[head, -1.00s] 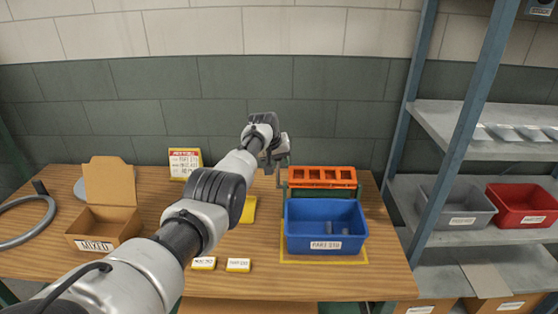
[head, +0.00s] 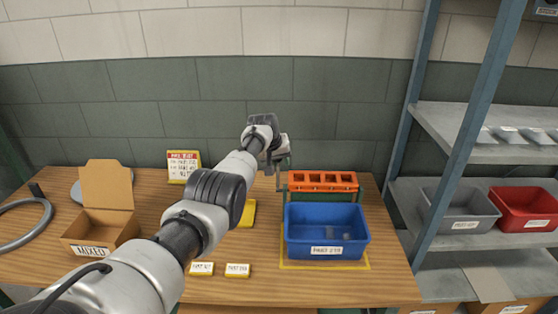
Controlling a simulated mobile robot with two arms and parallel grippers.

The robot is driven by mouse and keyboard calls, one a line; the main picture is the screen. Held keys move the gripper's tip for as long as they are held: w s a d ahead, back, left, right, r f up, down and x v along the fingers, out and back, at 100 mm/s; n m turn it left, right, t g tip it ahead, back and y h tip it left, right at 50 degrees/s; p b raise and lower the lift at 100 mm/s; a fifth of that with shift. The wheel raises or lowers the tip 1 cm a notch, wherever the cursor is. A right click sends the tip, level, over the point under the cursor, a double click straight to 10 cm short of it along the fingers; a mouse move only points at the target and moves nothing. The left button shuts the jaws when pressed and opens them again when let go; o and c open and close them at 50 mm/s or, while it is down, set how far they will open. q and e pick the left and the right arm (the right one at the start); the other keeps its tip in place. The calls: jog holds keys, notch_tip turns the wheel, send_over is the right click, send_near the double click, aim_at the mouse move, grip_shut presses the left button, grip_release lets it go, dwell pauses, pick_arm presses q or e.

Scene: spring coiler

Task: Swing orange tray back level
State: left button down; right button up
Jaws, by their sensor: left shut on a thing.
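The orange tray (head: 322,181), with a row of several slots, sits on a dark green stand behind the blue bin. Its slotted face shows to me and its long edges look level from side to side; I cannot tell its exact front-to-back tilt. My left gripper (head: 284,178) is at the tray's left end, shut on it there; the fingertips are small and partly hidden, so the exact contact point is unclear. My right gripper is not in view.
The blue bin (head: 326,234) stands in front of the tray on a yellow-outlined area and holds a few small parts. A cardboard box marked MIXED (head: 101,220) is at left. A sign (head: 183,166) stands behind my arm. The shelf rack's blue post (head: 462,150) is at right.

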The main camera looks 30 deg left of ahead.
pick_arm(q)
jog(key=shift+s+d+f, duration=0.15)
jog(key=shift+f, duration=0.35)
dwell(0.4)
jog(key=c, duration=1)
grip_release()
jog(key=shift+o, duration=1.1)
jog(key=shift+w, duration=0.3)
jog(key=shift+r, duration=0.1)
jog(key=shift+s+r, duration=0.1)
jog(key=shift+r, duration=0.05)
jog(key=shift+s+a+r+p, duration=0.1)
jog(key=shift+s+r+p, duration=0.05)
jog(key=shift+r+p, duration=0.25)
jog(key=shift+s+a+r+p, duration=0.1)
jog(key=shift+r+p, duration=0.2)
jog(key=shift+r, duration=0.1)
jog(key=b+v, duration=0.1)
jog(key=v, duration=0.7)
jog(key=shift+s+r, duration=0.25)
jog(key=shift+f, duration=0.1)
